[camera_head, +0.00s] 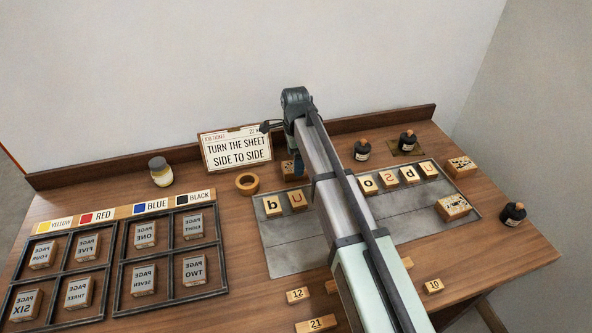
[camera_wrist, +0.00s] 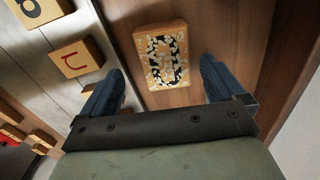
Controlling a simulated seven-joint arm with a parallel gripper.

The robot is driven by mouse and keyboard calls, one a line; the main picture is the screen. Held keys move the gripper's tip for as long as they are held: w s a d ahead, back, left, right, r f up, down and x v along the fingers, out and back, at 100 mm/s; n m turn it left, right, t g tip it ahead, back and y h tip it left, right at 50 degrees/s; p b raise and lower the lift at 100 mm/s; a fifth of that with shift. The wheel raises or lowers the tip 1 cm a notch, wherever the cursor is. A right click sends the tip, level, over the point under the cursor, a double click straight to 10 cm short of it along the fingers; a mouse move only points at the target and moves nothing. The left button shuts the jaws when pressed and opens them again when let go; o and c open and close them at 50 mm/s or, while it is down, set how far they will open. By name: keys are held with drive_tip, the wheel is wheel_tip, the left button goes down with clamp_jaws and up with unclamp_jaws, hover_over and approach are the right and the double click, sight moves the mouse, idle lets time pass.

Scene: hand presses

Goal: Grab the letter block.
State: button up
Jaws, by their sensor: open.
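Several wooden letter blocks stand in a row on a grey metal plate (camera_head: 292,253), among them a "b" block (camera_head: 272,204) and a "u" block (camera_head: 297,200). The "u" block (camera_wrist: 76,56) and part of the "b" block (camera_wrist: 38,10) show left of my gripper in the wrist view. My gripper (camera_wrist: 161,70) is open, with its fingers either side of an ornamented wooden block (camera_wrist: 163,56) lying on bare wood beside the plate. No plain letter is readable on that block. In the head view my arm partly hides it and the middle of the row.
Two more ornamented blocks (camera_head: 453,207) (camera_head: 461,166) are at the right. Divided frames (camera_head: 119,262) hold page blocks.

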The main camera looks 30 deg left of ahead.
drive_tip(key=shift+w+a+f, duration=0.1)
drive_tip(key=shift+w+f, duration=0.1)
drive_tip(key=shift+f, duration=1)
drive_tip(key=shift+w+f, duration=0.15)
drive_tip(key=shift+f, duration=1)
drive_tip(key=shift+c, duration=0.4)
drive_tip(key=c, duration=1)
drive_tip(key=shift+r, duration=0.15)
drive_tip(key=shift+c, duration=0.2)
